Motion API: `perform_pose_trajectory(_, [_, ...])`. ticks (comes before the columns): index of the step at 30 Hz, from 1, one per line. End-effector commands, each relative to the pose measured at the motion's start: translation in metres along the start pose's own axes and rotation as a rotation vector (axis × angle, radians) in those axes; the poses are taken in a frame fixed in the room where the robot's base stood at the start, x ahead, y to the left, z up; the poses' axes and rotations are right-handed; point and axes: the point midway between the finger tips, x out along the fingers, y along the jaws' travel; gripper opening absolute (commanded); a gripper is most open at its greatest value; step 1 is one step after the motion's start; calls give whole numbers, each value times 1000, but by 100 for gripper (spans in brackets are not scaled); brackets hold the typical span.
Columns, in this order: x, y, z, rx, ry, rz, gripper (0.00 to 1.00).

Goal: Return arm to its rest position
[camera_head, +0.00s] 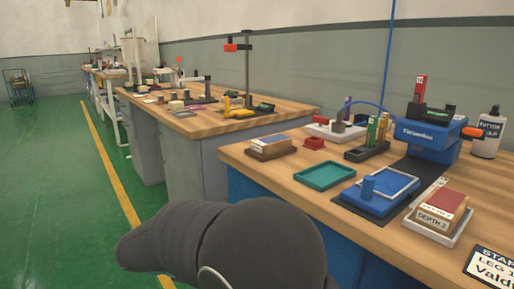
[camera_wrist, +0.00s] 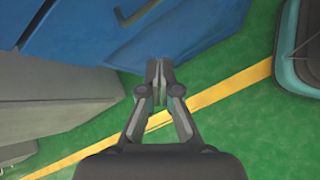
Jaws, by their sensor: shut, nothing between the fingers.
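My gripper (camera_wrist: 157,70) shows in the wrist view with its two fingertips together. It is shut and empty, pointing down past the blue cabinet front (camera_wrist: 100,30) toward the green floor (camera_wrist: 215,92). In the head view my dark grey arm (camera_head: 235,245) fills the bottom middle, to the left of the near workbench. The gripper itself is hidden in the head view.
The near wooden workbench (camera_head: 290,200) carries a teal tray (camera_head: 325,176), a blue block with a tray (camera_head: 375,200), a blue machine (camera_head: 428,135) and several small items. Another bench (camera_head: 205,125) stands behind. Green floor (camera_head: 60,190) with a yellow line (camera_head: 113,175) is open at left.

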Motion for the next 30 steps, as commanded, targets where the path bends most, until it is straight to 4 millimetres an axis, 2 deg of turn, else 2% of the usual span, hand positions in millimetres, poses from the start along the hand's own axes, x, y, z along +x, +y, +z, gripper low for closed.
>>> perform_pose_trajectory(1, [4,-10,15,71,44,-48,0])
perform_pose_trajectory(6, [14,-51,54,346,189,-226,0])
perform_pose_trajectory(15, [15,-108,121,827,375,-479,0])
perform_pose_trajectory(24, [10,-153,182,1248,510,-627,0])
perform_pose_trajectory(30, [7,-182,222,1469,570,-647,0])
